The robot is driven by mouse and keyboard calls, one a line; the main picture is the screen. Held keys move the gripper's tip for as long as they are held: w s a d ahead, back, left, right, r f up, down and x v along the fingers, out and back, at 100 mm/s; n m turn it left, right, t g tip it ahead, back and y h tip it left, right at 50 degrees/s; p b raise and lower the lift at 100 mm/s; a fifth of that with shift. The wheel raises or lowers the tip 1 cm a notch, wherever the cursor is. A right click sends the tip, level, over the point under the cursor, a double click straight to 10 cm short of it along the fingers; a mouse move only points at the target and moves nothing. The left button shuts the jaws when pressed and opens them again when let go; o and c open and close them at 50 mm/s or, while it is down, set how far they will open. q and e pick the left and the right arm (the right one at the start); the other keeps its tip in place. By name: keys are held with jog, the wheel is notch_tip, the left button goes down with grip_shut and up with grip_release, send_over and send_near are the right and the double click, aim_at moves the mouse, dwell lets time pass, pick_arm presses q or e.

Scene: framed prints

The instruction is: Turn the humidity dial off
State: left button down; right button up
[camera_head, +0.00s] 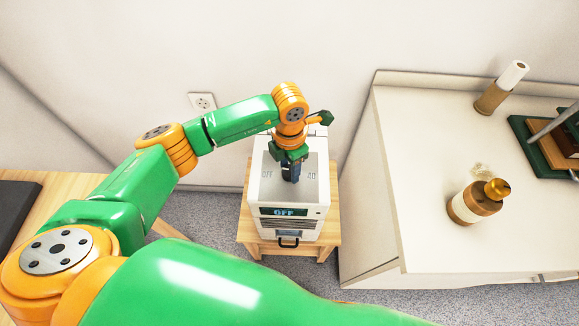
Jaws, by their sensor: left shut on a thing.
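A white humidifier box (310,211) stands on a small wooden stand (327,244) in the middle of the view. Its dark front display (284,212) reads "OFF". Its top has faint markings on the left and right, and the left one looks like "OFF". My left gripper (291,178) points down at the top of the box between these markings. It is shut on the humidity dial, which is mostly hidden under the fingers, so its setting cannot be read. My right gripper is not in view.
A white counter (420,180) is at right, with a brown and white bottle (475,203), a paper-roll-like cylinder (501,88) and a green-brown stack (545,148). A wooden table edge (70,177) is at left. A wall socket (203,102) is behind my arm.

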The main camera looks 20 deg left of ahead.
aim_at(289, 170)
pick_arm(q)
jog(key=shift+n, duration=0.9)
jog(key=shift+c, duration=1.9)
grip_release()
notch_tip(289, 170, up, 7)
jog(key=shift+r+b, duration=0.1)
jog(key=shift+b, duration=0.75)
